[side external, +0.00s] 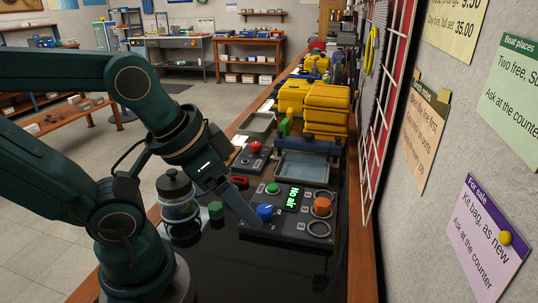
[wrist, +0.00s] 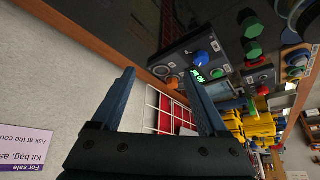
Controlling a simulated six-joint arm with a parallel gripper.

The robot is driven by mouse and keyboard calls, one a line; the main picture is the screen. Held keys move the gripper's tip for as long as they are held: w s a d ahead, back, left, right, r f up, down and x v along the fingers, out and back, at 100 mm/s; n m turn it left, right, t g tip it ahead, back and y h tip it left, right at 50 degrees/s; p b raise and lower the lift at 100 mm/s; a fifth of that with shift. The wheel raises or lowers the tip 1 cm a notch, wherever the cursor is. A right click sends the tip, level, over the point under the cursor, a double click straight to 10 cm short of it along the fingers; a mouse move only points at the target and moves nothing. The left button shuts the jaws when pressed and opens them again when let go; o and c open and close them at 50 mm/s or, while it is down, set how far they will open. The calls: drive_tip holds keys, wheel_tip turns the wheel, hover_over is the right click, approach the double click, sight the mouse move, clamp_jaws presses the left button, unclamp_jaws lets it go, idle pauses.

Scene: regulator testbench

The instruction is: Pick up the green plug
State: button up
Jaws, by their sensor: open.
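A small green plug (side external: 215,210) stands on the dark bench, between a dark-lidded jar and the control panel (side external: 290,234). In the wrist view a green hexagonal piece (wrist: 254,50), which looks like this plug, shows at upper right, beyond the fingers. My gripper (side external: 250,215) reaches down beside the panel's left edge, just right of the plug; only one finger shows clearly there. In the wrist view my gripper (wrist: 160,74) has both fingers spread apart with nothing between them. The plug is apart from the fingers.
The panel has a blue knob (side external: 265,211), an orange knob (side external: 323,206), a green button (side external: 272,188) and a display reading "No air" (side external: 292,200). The lidded jar (side external: 176,200) stands close left of the plug. A grey tray (side external: 303,165) and yellow cases (side external: 325,105) are behind.

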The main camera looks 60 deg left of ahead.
drive_tip(key=shift+a, duration=0.1)
drive_tip(key=m+g+y, duration=0.4)
drive_tip(key=m+y, duration=0.7)
drive_tip(key=m, duration=0.4)
hover_over(236, 187)
drive_tip(key=s+d, duration=0.3)
drive_tip(key=d, duration=0.2)
wheel_tip(236, 187, down, 7)
drive_tip(key=f+m, duration=0.3)
drive_tip(key=w+f+m+t+y, duration=0.1)
drive_tip(key=shift+f+m, duration=0.35)
drive_tip(key=shift+m, duration=0.05)
drive_tip(key=shift+s+f, duration=0.15)
drive_tip(key=shift+f, duration=0.3)
drive_tip(key=shift+x, duration=2.45)
